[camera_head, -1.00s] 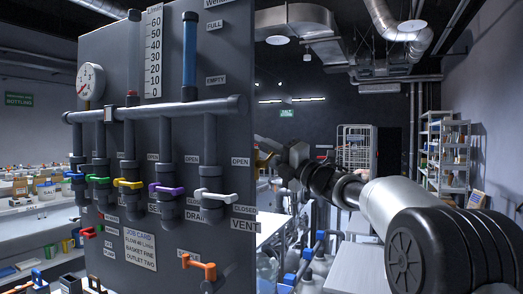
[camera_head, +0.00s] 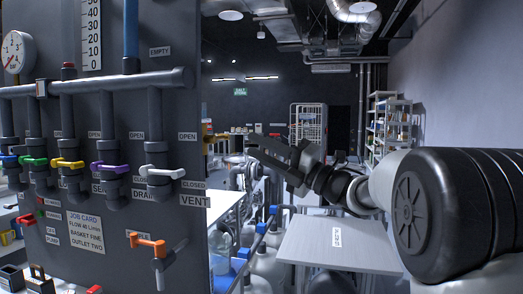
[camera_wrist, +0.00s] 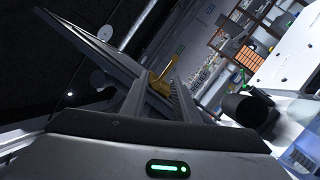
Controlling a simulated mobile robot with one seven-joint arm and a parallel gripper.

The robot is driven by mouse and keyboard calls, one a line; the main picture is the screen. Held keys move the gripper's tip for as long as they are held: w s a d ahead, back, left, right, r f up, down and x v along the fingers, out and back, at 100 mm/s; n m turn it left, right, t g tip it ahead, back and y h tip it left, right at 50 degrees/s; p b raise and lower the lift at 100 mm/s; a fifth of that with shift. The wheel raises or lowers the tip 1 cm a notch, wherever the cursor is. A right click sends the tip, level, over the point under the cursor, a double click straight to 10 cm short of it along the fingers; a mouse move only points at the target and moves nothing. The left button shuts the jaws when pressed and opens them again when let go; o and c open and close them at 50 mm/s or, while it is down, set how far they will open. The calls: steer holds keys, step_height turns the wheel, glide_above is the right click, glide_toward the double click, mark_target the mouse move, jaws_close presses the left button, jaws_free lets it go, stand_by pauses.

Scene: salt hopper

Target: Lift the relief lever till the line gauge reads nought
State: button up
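A grey panel (camera_head: 140,95) stands at the left in the head view. A white round dial gauge (camera_head: 18,52) is at its upper left; I cannot read the needle surely. A yellow-orange lever (camera_head: 212,136) sticks out past the panel's right edge. What looks like the same yellow lever (camera_wrist: 162,76) shows in the wrist view, beyond and between my fingertips. My gripper (camera_head: 258,150) is to the right of that lever, apart from it in the head view. Its two fingers (camera_wrist: 160,92) are spread with nothing between them.
The panel carries coloured valve handles, such as a white one (camera_head: 162,172) marked vent, and an orange handle (camera_head: 149,243) low down. A job card (camera_head: 86,232) is below. A white table (camera_head: 335,243) and several tanks stand under my arm at the right.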

steer(key=shift+s+d+f, duration=0.1)
steer(key=shift+s+d, duration=0.05)
steer(key=shift+d, duration=0.1)
